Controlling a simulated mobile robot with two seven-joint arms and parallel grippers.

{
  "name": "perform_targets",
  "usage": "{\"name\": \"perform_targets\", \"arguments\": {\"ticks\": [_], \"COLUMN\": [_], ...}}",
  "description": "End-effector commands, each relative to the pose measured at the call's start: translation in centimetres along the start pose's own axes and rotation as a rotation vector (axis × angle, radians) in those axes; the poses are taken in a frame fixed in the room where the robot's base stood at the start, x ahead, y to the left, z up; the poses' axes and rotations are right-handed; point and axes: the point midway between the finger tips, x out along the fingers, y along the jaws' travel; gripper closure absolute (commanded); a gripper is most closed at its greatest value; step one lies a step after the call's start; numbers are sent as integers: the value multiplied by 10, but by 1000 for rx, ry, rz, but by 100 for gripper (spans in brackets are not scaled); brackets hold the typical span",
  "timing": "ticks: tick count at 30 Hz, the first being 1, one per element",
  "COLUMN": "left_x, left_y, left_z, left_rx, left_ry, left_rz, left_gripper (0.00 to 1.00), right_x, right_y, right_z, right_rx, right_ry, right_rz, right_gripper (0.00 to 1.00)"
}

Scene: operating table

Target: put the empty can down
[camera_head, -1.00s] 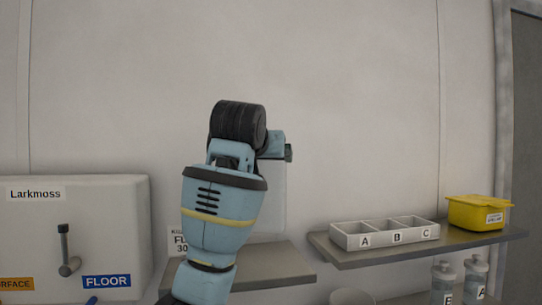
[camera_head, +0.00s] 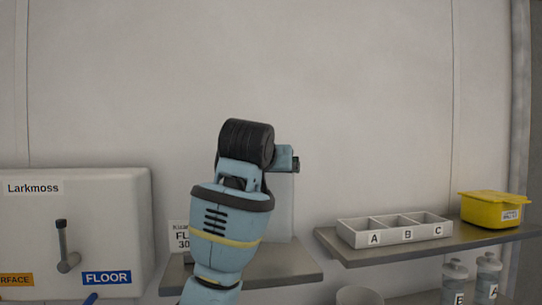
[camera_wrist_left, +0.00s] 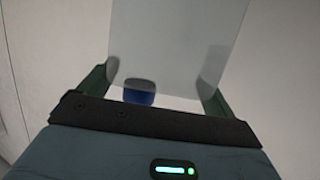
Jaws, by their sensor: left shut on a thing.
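My left gripper (camera_head: 287,158) is in front of the wall, mostly hidden behind my own wrist in the head view. It is shut on the empty can (camera_head: 283,212), a pale, whitish container that shows only as a strip right of my arm. In the left wrist view the can (camera_wrist_left: 180,45) stands between the two fingers of my gripper (camera_wrist_left: 160,75). A dark blue part (camera_wrist_left: 139,92) shows near its edge. The can hangs over or at the small grey shelf (camera_head: 285,265); whether it touches cannot be told. My right gripper is not in view.
A label (camera_head: 181,236) stands at the small shelf's left end. Left is a white Larkmoss dispenser (camera_head: 110,220) with a lever. On the right shelf (camera_head: 400,255) are a three-part tray (camera_head: 345,232) and a yellow box (camera_head: 492,210). Bottles (camera_head: 454,285) stand below.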

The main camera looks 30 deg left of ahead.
Motion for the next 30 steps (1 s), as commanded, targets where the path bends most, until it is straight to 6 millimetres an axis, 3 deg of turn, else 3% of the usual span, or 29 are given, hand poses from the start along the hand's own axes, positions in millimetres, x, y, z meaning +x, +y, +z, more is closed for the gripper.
{"name": "perform_targets", "arguments": {"ticks": [10,30], "left_x": [6,8], "left_y": [0,0], "left_z": [23,27], "left_rx": [-1,-1], "left_ry": [2,1], "left_rz": [0,0], "left_gripper": [55,55], "right_x": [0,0], "right_y": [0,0], "right_z": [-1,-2], "right_rx": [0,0], "right_ry": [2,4], "right_rz": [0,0], "right_gripper": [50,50]}}
